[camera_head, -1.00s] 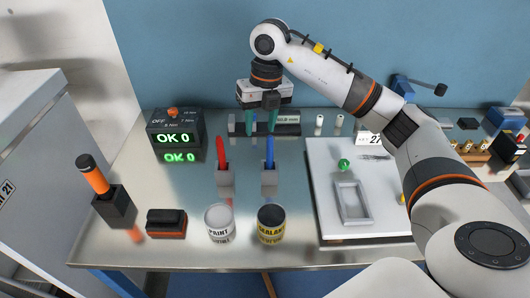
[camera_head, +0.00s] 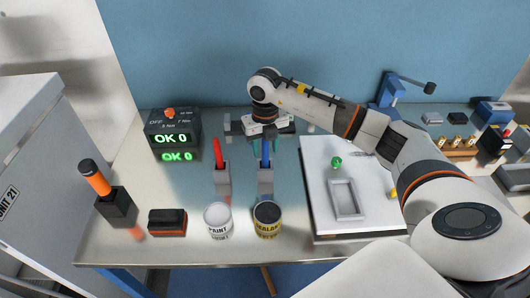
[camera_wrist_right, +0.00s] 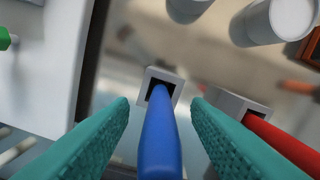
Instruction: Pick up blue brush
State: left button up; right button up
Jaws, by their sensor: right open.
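The blue brush (camera_head: 265,154) stands upright in a small grey square holder (camera_head: 266,182) on the metal table. In the right wrist view the blue brush (camera_wrist_right: 160,135) runs up between the two teal fingers of my right gripper (camera_wrist_right: 160,130). The fingers are open, one on each side of the handle, with gaps visible. In the head view my right gripper (camera_head: 265,147) is low around the brush handle, partly hidden by it. My left gripper does not show.
A red brush (camera_head: 218,153) stands in its own holder just left. Paint (camera_head: 218,220) and sealant (camera_head: 267,219) cans stand in front. A white board with a grey tray (camera_head: 345,200) lies to the right. A display box (camera_head: 172,133) stands at the back left.

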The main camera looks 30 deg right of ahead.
jog(key=shift+f, duration=0.5)
jog(key=shift+c, duration=0.2)
grip_shut()
